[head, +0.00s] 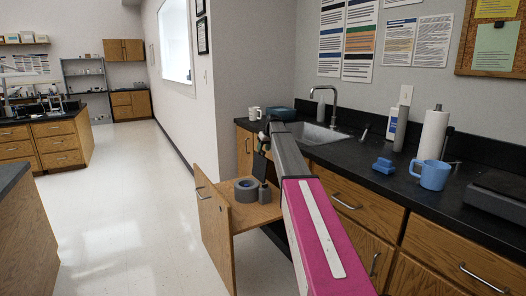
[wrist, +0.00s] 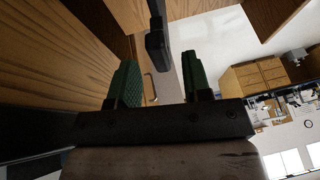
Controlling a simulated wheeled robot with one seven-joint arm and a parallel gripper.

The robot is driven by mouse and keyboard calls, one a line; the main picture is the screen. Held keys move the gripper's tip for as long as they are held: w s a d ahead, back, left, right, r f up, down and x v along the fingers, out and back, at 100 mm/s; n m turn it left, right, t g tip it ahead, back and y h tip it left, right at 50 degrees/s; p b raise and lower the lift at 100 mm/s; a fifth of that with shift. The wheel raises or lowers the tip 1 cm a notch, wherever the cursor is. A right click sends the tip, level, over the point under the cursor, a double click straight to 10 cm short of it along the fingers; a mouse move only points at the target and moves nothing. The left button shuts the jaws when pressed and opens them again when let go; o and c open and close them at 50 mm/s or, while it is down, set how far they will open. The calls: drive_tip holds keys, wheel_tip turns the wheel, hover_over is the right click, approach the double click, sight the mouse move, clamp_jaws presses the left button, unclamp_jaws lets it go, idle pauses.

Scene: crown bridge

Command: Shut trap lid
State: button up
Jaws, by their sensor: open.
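I cannot pick out a trap lid for certain in either view. In the head view a wooden front panel (head: 212,232) with a metal handle stands out from the counter cabinets, with a flat wooden board (head: 258,214) beside it. A grey ring-shaped object (head: 247,190) and a small dark upright object sit on or over that board. My arm reaches forward over it, and its end is hard to make out there. In the wrist view my gripper (wrist: 159,68) is open, its green fingers apart and empty. A black bar with a block end (wrist: 155,42) appears between and beyond the fingertips.
The dark counter along the right holds a sink (head: 308,133), a blue mug (head: 431,174), a blue object (head: 383,166) and a paper towel roll (head: 432,136). Another bench (head: 22,215) edges the left. The pale floor (head: 125,215) between is clear.

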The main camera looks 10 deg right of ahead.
drive_tip(key=shift+x, duration=0.8)
clamp_jaws()
drive_tip(key=shift+s+a, duration=0.1)
